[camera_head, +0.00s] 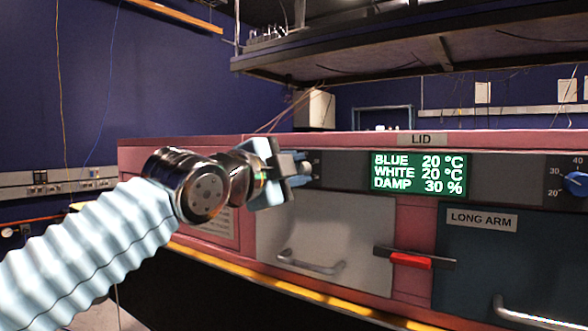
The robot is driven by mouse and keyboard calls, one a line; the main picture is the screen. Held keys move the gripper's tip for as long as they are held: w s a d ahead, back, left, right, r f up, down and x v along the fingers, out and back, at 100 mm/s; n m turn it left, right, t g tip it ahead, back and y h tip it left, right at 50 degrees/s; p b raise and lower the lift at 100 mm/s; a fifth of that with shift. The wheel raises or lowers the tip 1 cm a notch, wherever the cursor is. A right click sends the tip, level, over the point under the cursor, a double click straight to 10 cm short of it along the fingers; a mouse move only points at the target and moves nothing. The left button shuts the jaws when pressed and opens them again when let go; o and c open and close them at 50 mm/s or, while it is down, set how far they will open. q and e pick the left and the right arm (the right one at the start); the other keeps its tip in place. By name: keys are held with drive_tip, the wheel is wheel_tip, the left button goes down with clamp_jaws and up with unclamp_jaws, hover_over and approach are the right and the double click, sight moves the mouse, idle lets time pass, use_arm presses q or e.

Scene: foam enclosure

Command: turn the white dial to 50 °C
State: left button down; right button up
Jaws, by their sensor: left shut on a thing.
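My left gripper (295,173) comes in from the left and is shut on the white dial at the left end of the dark control strip. The gripper hides nearly all of the dial, so its pointer cannot be read. Only a trace of scale marking shows just right of the fingers. The green display (418,173) on the strip reads BLUE 20 °C, WHITE 20 °C and DAMP 30 %. My right gripper is not in view.
A blue dial (577,183) with a scale sits at the right edge. Below the strip are a pale door (335,225) with a handle, a red latch (411,261) and a dark LONG ARM door (510,255). A dark shelf (400,55) hangs above the pink enclosure.

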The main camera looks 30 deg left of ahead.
use_arm(q)
drive_tip(key=m+p, duration=0.1)
drive_tip(key=m, duration=0.4)
drive_tip(key=shift+m, duration=0.3)
drive_tip(key=m+p, duration=0.1)
drive_tip(key=m, duration=0.3)
drive_tip(key=shift+f+m+p, duration=0.15)
drive_tip(key=shift+m+p, duration=0.15)
drive_tip(key=shift+p, duration=0.05)
drive_tip(key=c, duration=0.8)
unclamp_jaws()
drive_tip(key=shift+c, duration=0.2)
drive_tip(key=s+a+b, duration=0.1)
drive_tip(key=s, duration=1.2)
drive_tip(key=shift+s+b, duration=0.35)
drive_tip(key=shift+s, duration=0.05)
